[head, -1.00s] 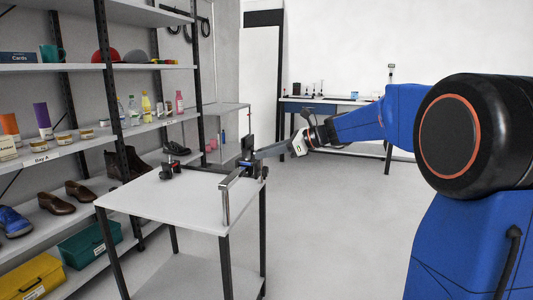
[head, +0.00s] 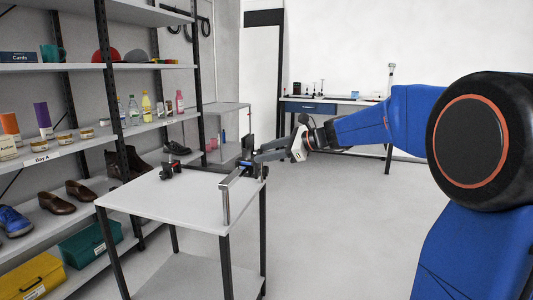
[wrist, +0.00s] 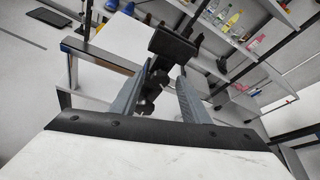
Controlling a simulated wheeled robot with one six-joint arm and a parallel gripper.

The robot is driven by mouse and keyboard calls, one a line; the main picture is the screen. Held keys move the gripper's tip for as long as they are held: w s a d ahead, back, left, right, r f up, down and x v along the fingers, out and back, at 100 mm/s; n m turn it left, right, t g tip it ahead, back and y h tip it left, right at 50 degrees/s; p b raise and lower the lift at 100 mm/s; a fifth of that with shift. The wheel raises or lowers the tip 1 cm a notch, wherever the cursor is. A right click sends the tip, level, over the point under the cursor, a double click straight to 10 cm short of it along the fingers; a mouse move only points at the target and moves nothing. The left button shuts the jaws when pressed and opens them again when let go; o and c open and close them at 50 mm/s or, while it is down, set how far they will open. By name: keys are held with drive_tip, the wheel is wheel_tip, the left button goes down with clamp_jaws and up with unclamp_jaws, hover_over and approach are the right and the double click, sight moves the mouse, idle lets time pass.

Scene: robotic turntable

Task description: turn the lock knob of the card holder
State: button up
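The card holder (head: 247,157) is a dark upright device at the far right corner of the white cart. In the wrist view its black body (wrist: 172,44) stands just beyond my fingertips. Black round parts (wrist: 149,98) below it show between my fingers; one may be the lock knob, but I cannot tell which. My gripper (head: 263,153) reaches in from the right at the holder. In the wrist view the two grey fingers of my gripper (wrist: 166,75) are apart, on either side of the dark parts, with no clear contact visible.
A grey metal bar on a post (head: 226,200) stands at the cart's right edge, close to the holder. A small black and red device (head: 169,172) sits at the cart's back left. The cart top (head: 165,205) is otherwise clear. Loaded shelves (head: 80,150) stand left.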

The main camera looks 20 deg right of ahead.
drive_tip(key=v, duration=1.7)
drive_tip(key=shift+s, duration=0.15)
